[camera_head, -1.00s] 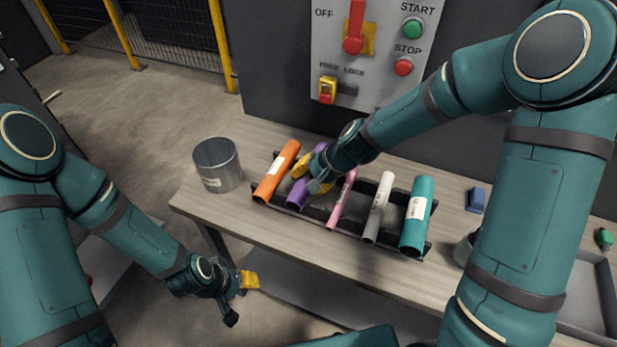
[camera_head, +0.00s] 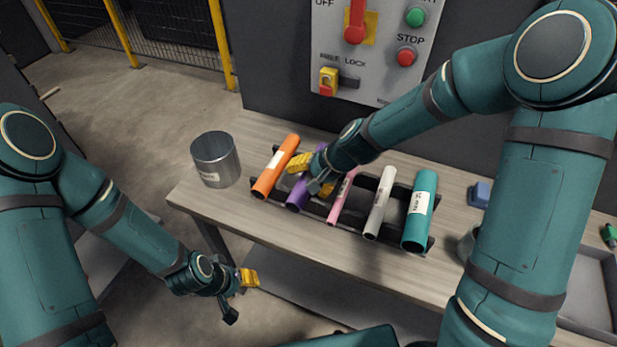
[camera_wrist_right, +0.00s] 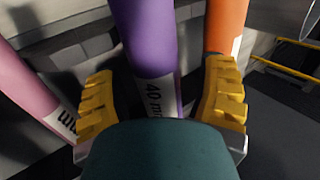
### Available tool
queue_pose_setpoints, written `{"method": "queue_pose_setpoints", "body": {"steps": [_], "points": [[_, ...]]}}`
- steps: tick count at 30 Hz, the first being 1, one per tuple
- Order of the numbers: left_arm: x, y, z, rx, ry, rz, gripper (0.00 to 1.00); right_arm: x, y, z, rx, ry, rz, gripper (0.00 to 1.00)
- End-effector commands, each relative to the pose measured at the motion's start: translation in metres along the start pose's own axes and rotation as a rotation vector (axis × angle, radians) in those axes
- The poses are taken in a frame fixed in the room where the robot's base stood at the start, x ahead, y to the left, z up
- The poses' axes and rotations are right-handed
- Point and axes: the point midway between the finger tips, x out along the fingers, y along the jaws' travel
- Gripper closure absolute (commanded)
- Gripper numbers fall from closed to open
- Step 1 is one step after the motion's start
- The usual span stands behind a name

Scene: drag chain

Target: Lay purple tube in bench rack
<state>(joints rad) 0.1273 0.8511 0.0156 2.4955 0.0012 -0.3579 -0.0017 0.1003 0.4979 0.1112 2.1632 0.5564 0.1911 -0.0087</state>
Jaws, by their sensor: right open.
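The purple tube (camera_head: 299,192) lies in the black bench rack (camera_head: 268,199), between the orange tube and the pink tube. In the right wrist view the purple tube (camera_wrist_right: 148,45) runs between my right gripper's yellow fingers, with a white "40 mm" label. My right gripper (camera_head: 312,175) is over the tube and open, with a finger on either side and visible gaps. It also shows in the right wrist view (camera_wrist_right: 162,100). My left gripper (camera_head: 240,290) hangs in front of the bench, away from the rack; its fingers look apart and hold nothing.
The rack also holds an orange tube (camera_head: 276,167), a pink tube (camera_head: 341,200), a grey-white tube (camera_head: 380,204) and a teal tube (camera_head: 420,210). A metal can (camera_head: 215,160) stands left of the rack. A blue block (camera_head: 479,195) lies to the right. A control panel (camera_head: 385,75) stands behind.

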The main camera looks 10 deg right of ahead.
Motion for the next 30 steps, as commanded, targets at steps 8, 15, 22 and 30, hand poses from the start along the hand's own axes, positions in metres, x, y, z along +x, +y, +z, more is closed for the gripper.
{"method": "queue_pose_setpoints", "body": {"steps": [8,15,22,30], "points": [[0.000,0.000,0.000,0.000,0.000,0.000,0.53,-0.018,-0.001,-0.001,-0.001,0.004,-0.001,0.30],[0.000,0.000,0.000,0.000,0.000,0.000,0.53,-0.064,-0.001,-0.001,-0.002,0.005,-0.003,0.30],[0.000,0.000,0.000,0.000,0.000,0.000,0.53,-0.102,-0.001,0.000,-0.001,0.003,-0.002,0.30],[0.000,0.000,0.000,0.000,0.000,0.000,0.53,-0.120,0.000,0.000,0.000,0.000,-0.001,0.30]]}}
